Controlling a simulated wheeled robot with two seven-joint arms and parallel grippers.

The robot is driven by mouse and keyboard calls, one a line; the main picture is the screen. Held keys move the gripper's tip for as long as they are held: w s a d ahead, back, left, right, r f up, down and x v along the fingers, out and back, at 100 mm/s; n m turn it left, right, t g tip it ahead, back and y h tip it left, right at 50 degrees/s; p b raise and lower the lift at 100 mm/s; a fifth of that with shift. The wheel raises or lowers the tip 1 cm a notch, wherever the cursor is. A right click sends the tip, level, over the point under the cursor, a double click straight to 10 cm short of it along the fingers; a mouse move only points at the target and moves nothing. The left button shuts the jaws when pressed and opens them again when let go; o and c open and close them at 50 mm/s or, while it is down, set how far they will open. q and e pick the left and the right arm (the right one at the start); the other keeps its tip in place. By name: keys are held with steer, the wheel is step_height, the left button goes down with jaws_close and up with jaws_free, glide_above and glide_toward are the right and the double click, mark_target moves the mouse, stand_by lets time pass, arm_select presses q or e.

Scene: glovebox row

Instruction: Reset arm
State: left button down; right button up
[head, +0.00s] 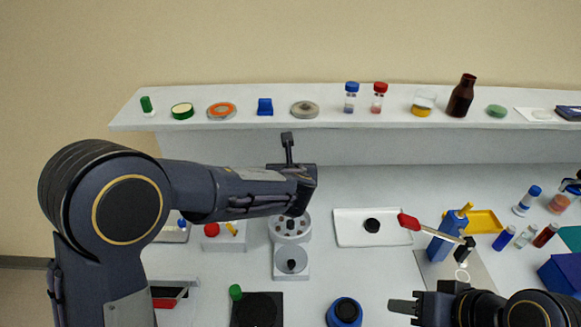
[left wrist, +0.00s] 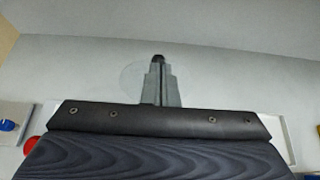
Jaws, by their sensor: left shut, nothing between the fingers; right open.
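My left arm (head: 235,190) reaches in from the left over the bench. My left gripper (head: 287,140) is shut and empty, its fingers pointing toward the shelf's front. In the left wrist view its closed fingers (left wrist: 158,62) stand together against a plain pale surface. My right gripper (head: 400,308) is at the lower right, open and empty, its fingers pointing left. It is partly cut off by the bottom edge, just right of a blue round item (head: 344,312).
A pale shelf (head: 220,124) with jars, vials and a brown bottle (head: 461,96) runs across the back. A white tray (head: 350,239) with a black disc lies mid-bench. A red-handled tool (head: 409,221) leans by a blue holder (head: 438,245). Grey round-topped blocks (head: 291,262) stand below the left forearm.

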arm_select(q)
steer(key=s+a+r+n+g+y, duration=0.1)
steer(key=s+a+n+g, duration=0.2)
steer(key=s+a+n, duration=0.8)
steer(key=s+a+r+n+g+y, duration=0.1)
steer(key=s+a+n+g, duration=0.2)
steer(key=s+a+n, duration=0.8)
steer(key=s+f+n+h, duration=0.2)
steer(key=s+n+h, duration=0.3)
steer(key=s+n, duration=0.8)
steer(key=n, duration=0.2)
steer(key=shift+s+d+n+g+h, duration=0.15)
steer(key=shift+s+n+g+h, duration=0.15)
steer(key=shift+n+h, duration=0.1)
